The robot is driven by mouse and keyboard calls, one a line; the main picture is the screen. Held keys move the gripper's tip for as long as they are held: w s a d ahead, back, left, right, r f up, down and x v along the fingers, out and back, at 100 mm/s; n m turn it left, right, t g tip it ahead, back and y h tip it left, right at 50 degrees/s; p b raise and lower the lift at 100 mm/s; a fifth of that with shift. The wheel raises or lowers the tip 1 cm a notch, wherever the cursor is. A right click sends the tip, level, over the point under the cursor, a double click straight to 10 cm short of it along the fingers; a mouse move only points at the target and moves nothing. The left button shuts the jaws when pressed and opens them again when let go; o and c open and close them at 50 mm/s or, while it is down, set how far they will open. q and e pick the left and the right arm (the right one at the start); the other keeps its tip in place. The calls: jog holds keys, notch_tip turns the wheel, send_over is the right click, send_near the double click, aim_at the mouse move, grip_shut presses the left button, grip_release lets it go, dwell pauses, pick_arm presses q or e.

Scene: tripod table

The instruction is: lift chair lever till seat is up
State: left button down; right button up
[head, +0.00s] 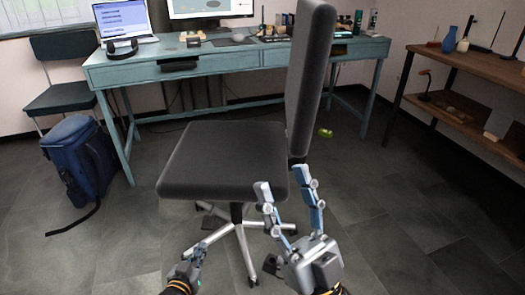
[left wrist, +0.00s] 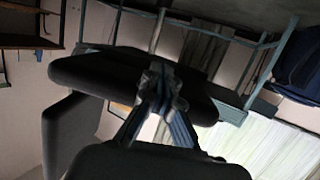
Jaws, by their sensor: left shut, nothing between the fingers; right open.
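The chair has a dark grey seat (head: 222,160) and a tall backrest (head: 308,75), above a silver star base (head: 243,250). Its lever cannot be clearly told apart; a small dark piece (head: 214,222) shows below the seat's front edge. My left gripper (head: 193,258) is low, in front of and below the seat's near left corner. Its fingers are shut with nothing between them. In the left wrist view, the shut fingers (left wrist: 162,88) overlap the dark seat (left wrist: 95,75). My right gripper (head: 290,190) is open and empty, in front of the seat's right end, pointing up.
A teal desk (head: 130,76) with a laptop (head: 125,22) and monitor stands behind the chair. A blue backpack (head: 80,165) and another chair (head: 65,70) are at the left. A wooden shelf (head: 470,65) stands at the right. The floor at the front right is clear.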

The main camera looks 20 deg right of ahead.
pick_arm(q)
jog(key=shift+f+p+v, duration=0.2)
jog(key=shift+p+v, duration=0.45)
jog(key=shift+v, duration=0.3)
jog(key=shift+f+p+v, duration=0.25)
jog(key=shift+p+v, duration=0.35)
jog(key=shift+v, duration=0.3)
pick_arm(e)
jog(key=w+f+g+h, duration=0.2)
jog(key=w+f+g, duration=0.4)
jog(key=f, duration=0.2)
jog(key=shift+w+a+f+g+h, duration=0.3)
jog(key=shift+w+h, duration=0.05)
jog(key=shift+h, duration=0.05)
pick_arm(q)
jog(key=shift+s, duration=0.1)
